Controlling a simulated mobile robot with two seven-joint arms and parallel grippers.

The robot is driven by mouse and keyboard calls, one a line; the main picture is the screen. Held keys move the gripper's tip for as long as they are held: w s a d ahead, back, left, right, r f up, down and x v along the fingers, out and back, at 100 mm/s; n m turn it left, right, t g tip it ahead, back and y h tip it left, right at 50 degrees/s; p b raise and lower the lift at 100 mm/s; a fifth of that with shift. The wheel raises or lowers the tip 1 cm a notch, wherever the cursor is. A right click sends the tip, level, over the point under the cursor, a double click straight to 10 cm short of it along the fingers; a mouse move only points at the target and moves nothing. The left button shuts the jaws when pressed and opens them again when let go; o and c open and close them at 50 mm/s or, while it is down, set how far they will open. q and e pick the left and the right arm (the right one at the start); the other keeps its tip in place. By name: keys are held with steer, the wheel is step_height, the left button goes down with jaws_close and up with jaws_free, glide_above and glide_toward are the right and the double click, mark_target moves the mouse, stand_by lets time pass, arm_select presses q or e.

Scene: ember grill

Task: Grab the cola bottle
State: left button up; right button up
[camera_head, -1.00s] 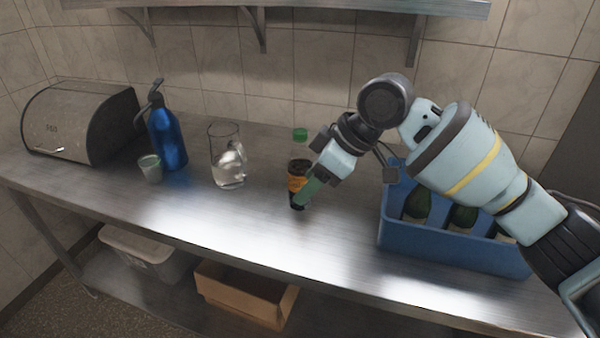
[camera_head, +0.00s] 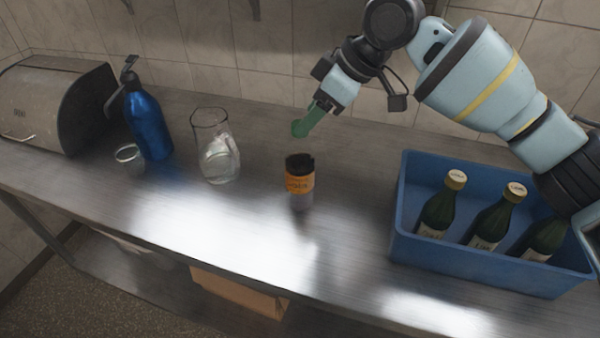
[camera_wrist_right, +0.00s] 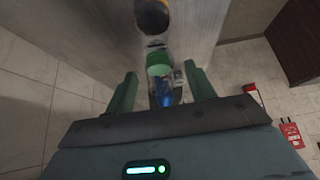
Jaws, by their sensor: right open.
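The cola bottle (camera_head: 300,182) stands upright on the metal counter, near the middle of the head view. It has a dark body, an orange label, a clear-looking neck and a green cap. My right gripper (camera_head: 316,117) is up beside the cap, its green fingers overlapping it in the picture. In the right wrist view the bottle (camera_wrist_right: 152,18) lies ahead. Its green cap shows between the two spread fingers of my right gripper (camera_wrist_right: 160,78), with space on both sides. The gripper is open and empty. My left gripper is not in view.
A glass pitcher (camera_head: 213,150), a blue bottle (camera_head: 148,130), a small glass (camera_head: 130,157) and a bread box (camera_head: 50,100) stand to the left. A blue crate (camera_head: 400,240) with green bottles stands right. The counter (camera_head: 250,240) before the cola bottle is clear.

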mark_target(300, 168)
steer(key=shift+x, duration=0.8)
steer(key=x, duration=0.5)
steer(key=shift+w, duration=0.15)
steer(key=shift+d, duration=0.1)
jaws_close()
steer(key=shift+r, duration=0.15)
